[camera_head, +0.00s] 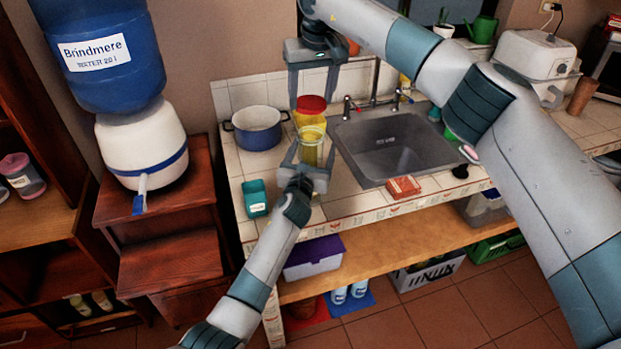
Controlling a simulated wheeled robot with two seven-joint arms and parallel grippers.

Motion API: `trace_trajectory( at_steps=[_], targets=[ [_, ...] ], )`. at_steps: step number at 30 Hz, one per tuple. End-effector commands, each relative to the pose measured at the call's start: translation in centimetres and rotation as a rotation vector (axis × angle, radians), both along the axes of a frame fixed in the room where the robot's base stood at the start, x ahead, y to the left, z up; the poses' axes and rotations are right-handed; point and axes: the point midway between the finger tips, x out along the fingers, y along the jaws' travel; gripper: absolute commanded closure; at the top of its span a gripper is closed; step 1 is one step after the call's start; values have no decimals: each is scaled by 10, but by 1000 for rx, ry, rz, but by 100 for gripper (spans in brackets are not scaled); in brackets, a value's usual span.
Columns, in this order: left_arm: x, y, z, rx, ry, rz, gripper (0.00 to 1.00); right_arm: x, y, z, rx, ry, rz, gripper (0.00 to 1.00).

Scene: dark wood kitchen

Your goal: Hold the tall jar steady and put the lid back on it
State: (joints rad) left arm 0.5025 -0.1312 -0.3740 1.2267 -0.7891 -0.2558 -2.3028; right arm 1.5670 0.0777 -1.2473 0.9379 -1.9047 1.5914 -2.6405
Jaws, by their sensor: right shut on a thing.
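The tall jar (311,148) is clear with yellowish contents and stands upright on the tiled counter, its mouth uncovered. My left gripper (311,158) has its fingers on either side of the jar's lower part; whether they press on it is too small to tell. My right gripper (311,101) points down from above and is shut on the red lid (311,105). The lid appears above and beyond the jar's mouth in the picture, apart from it. A yellow container (300,121) shows just below the lid, its top hidden.
A blue pot (257,128) stands left of the jar and a teal box (255,198) nearer the front. The sink (385,145) is to the right, with a red block (403,187) at its front edge. A water dispenser (141,143) stands at the left.

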Motion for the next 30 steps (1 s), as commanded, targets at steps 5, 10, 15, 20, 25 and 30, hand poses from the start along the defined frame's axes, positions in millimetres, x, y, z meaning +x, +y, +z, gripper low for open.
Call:
trace_trajectory(
  at_steps=[5,10,15,20,25,30],
  targets=[
    [0,0,0,0,0,0,51,0,0,0,0,0,0,62],
    [0,0,0,0,0,0,87,0,0,0,0,0,0,62],
    [0,0,0,0,0,0,87,0,0,-6,0,1,0,62],
    [0,0,0,0,0,0,87,-1,-1,-24,0,1,0,62],
    [0,0,0,0,0,0,87,-1,-1,-44,1,0,0,62],
    [0,0,0,0,1,0,87,-2,-1,-50,1,-1,-1,62]
  ],
)
